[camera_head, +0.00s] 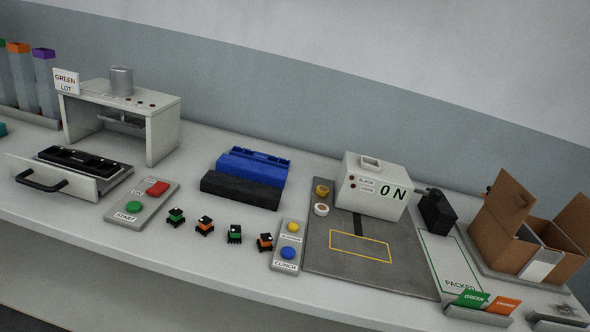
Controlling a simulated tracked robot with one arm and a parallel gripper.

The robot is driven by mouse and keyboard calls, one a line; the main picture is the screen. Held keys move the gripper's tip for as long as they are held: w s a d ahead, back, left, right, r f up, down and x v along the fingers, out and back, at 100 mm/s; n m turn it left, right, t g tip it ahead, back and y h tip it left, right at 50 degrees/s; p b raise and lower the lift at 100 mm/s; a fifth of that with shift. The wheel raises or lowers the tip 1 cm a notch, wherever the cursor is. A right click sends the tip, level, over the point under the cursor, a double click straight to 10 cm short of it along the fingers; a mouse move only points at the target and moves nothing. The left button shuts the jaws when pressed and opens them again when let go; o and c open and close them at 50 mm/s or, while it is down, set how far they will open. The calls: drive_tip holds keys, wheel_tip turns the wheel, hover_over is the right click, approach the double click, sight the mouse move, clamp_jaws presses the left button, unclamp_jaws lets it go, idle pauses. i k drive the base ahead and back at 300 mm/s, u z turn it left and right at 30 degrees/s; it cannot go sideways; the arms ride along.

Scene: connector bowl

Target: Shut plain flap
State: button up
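The brown cardboard box (490,240) stands open at the right end of the bench. One flap (511,192) stands up at its back left and has a small dark spot near its edge. Another flap (559,262) hangs outward at the right front and looks plain brown. A pale panel (540,264) shows at the box's front, between the brown parts. The inside of the box is mostly hidden. I cannot tell for sure which flap is the plain one. My gripper is not in view.
A grey tray base lies under the box. Green and orange cards (472,298) stand in a holder in front of it. A black device (436,212) and a white ON box (372,186) stand to its left. The marked PACKED area (452,265) is clear.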

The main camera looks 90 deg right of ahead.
sight(510, 202)
drive_tip(key=z, duration=0.5)
drive_tip(key=i, duration=0.1)
drive_tip(key=z, duration=2.85)
drive_tip(key=k, duration=0.9)
drive_tip(key=z, duration=0.15)
drive_tip(key=i, duration=0.9)
drive_tip(key=u, duration=0.1)
